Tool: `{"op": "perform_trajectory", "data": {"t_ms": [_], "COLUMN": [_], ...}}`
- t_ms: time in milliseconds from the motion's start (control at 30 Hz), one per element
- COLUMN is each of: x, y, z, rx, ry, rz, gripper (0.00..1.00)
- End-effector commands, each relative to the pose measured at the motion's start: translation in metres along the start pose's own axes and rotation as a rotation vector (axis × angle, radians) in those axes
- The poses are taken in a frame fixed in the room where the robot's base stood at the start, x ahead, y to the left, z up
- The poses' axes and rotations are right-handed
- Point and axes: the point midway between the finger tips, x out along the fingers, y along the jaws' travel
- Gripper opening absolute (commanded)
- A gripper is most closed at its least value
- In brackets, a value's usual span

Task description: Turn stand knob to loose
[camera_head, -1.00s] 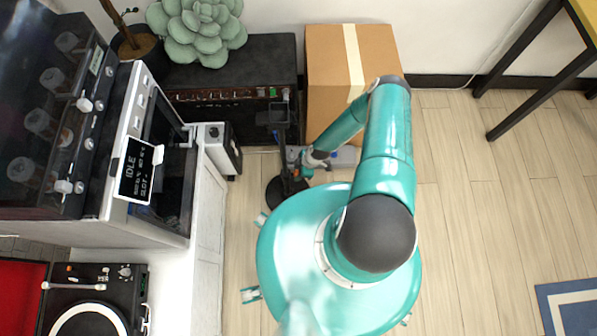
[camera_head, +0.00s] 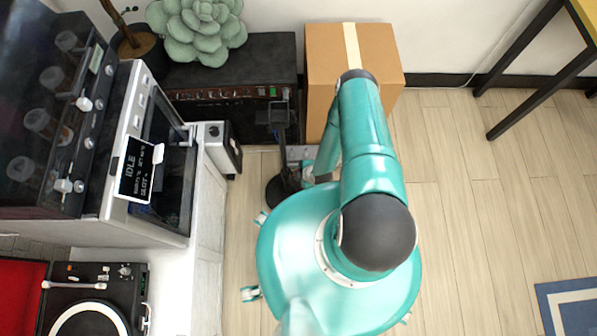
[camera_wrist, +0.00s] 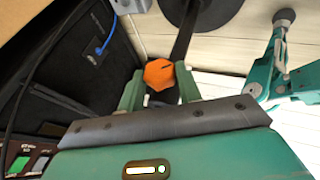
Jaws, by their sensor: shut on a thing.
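The stand (camera_head: 277,116) has a dark head on a slim dark pole, with a round black base (camera_head: 273,194) on the floor. In the wrist view its pole (camera_wrist: 184,40) and part of the base (camera_wrist: 225,8) show. The orange faceted stand knob (camera_wrist: 158,74) has a dark line on its face. My gripper (camera_wrist: 158,83) has its two teal fingers on either side of the knob, shut on it. In the head view my arm covers the knob and most of the gripper. No loose or tight lettering is readable.
A cardboard box (camera_head: 385,60) stands behind my arm. A dark amplifier (camera_head: 235,85) with a plant (camera_head: 198,30) on top is to its left. The white counter (camera_head: 178,290) is at left. A blue cable (camera_wrist: 103,40) shows in the wrist view.

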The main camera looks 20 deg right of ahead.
Motion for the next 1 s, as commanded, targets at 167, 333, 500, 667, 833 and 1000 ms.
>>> {"op": "perform_trajectory", "data": {"t_ms": [167,333,500,667,833,1000], "x": [0.0003,0.0003,0.0006,0.0006,0.0007,0.0008], "y": [-0.0035,-0.0039,-0.0041,-0.0037,-0.0036,-0.0035], "z": [-0.0005,0.0002,0.0004,0.0004,0.0004,0.0003], "rx": [-0.045,-0.068,-0.078,-0.080,-0.080,-0.080], "ry": [0.001,0.000,-0.001,-0.001,-0.001,-0.001], "rz": [0.098,0.162,0.191,0.199,0.198,0.197], "gripper": [0.11,0.11,0.11,0.11,0.11,0.54]}}
